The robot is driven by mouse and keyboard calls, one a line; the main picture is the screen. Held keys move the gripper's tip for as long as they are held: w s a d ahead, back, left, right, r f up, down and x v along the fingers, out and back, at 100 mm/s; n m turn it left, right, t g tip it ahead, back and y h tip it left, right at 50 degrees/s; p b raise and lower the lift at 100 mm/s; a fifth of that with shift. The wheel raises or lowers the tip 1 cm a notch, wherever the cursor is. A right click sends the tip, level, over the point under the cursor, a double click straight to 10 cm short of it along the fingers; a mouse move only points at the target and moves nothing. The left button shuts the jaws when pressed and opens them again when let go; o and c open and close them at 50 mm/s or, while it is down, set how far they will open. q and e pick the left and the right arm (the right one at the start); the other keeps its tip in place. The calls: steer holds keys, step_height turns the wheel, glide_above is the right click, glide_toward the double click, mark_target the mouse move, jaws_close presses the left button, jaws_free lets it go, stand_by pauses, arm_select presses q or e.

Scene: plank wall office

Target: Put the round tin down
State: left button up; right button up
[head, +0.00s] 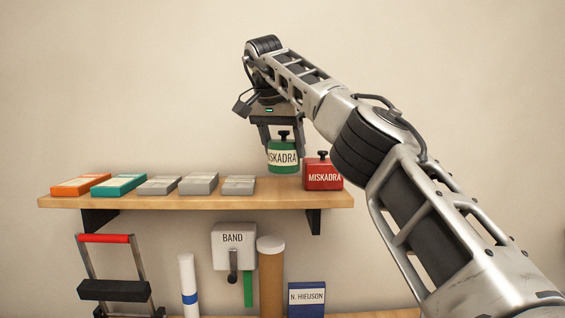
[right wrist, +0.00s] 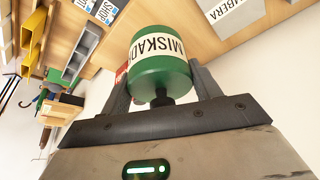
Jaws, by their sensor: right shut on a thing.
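The round tin (head: 282,157) is green with a cream label and a black knob on top. My right gripper (head: 282,146) is shut on it from above, one finger on each side, and holds it upright. In the right wrist view the round tin (right wrist: 160,64) sits between the fingers. My left gripper is not in view.
An orange box (head: 80,185), a teal box (head: 119,185) and several grey boxes (head: 199,183) lie along the shelf's left and middle. Bare shelf shows between the last grey box and the red tin.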

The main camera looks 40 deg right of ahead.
mark_target(283, 165)
steer(key=shift+w+d+f, duration=0.25)
steer(key=shift+w+f, duration=0.15)
steer(key=shift+f, duration=0.1)
steer(key=x, duration=0.3)
steer(key=shift+w+a+f, duration=0.1)
steer(key=shift+a+f, duration=0.15)
steer(key=shift+f, duration=0.35)
steer(key=shift+f, duration=0.1)
steer(key=o, duration=1.2)
